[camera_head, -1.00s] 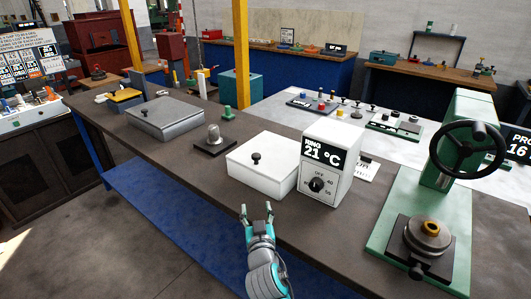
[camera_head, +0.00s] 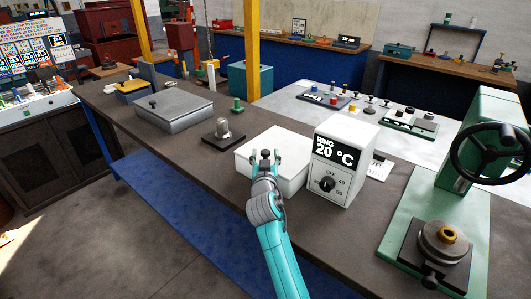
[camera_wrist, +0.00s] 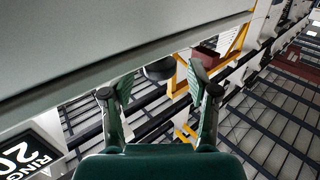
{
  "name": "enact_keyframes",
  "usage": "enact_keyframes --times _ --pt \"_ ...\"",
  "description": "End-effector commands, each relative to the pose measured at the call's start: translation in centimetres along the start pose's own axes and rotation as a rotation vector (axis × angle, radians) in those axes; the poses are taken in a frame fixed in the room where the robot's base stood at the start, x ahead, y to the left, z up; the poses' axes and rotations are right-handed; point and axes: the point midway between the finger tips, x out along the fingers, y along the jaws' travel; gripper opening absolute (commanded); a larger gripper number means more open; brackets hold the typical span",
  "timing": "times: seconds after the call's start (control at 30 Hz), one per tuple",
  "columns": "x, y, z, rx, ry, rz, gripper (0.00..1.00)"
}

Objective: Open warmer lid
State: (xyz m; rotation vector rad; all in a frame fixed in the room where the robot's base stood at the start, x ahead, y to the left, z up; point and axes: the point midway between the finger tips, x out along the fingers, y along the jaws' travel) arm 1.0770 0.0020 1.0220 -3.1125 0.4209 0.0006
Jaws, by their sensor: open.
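The warmer is a white box with a white lid (camera_head: 288,143), joined at its right by a control unit (camera_head: 346,160) reading RING 20 °C. The lid lies flat and closed on the box. My gripper (camera_head: 266,153) is open over the near left part of the lid, at the lid's black knob, which it mostly hides. In the wrist view, my gripper (camera_wrist: 160,95) has its two fingers spread. A dark rounded thing (camera_wrist: 159,69), probably the knob, shows beyond and between the fingertips. Whether they touch it I cannot tell. The control unit's display (camera_wrist: 25,155) shows at lower left.
A dark block with a metal piece (camera_head: 223,133) and a grey lidded box (camera_head: 175,112) stand to the left. A green bender with a black handwheel (camera_head: 490,155) stands at the right. The front bench edge is clear left of my arm.

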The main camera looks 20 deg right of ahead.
Motion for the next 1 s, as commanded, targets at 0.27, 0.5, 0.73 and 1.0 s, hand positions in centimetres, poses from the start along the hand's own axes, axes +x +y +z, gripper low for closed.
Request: enact_keyframes --times 0.27,0.5,0.73,1.0 --pt "1.9 0.0 0.0 -0.001 0.0 0.0 0.59" --pt "2.0 0.0 0.0 -0.001 0.0 0.0 0.59" --pt "1.9 0.0 0.0 -0.001 0.0 0.0 0.07" --pt "2.0 0.0 -0.1 0.002 -0.002 0.0 0.0"
